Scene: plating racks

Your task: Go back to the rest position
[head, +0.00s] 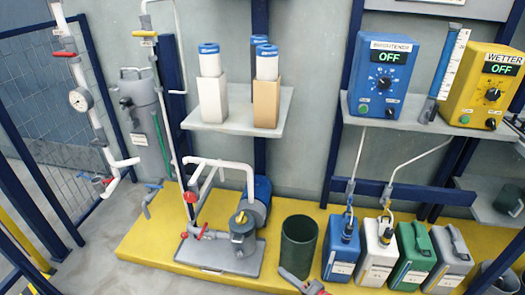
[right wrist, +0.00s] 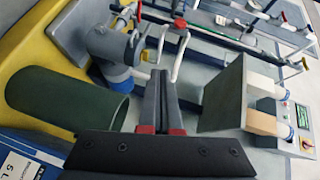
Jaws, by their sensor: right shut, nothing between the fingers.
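My right gripper (head: 285,272) shows at the bottom edge of the head view, in front of the dark green bin. In the right wrist view its two dark fingers (right wrist: 159,78), with red parts at their bases, lie together with nothing between them. The fingers appear apart from the things around them. My left gripper is not in view.
The dark green bin (head: 298,245) stands on the yellow platform (head: 140,240) beside the grey pump (head: 242,232). Blue, white, green and grey canisters (head: 341,250) stand to its right. Above, a shelf (head: 285,105) holds filter cartridges.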

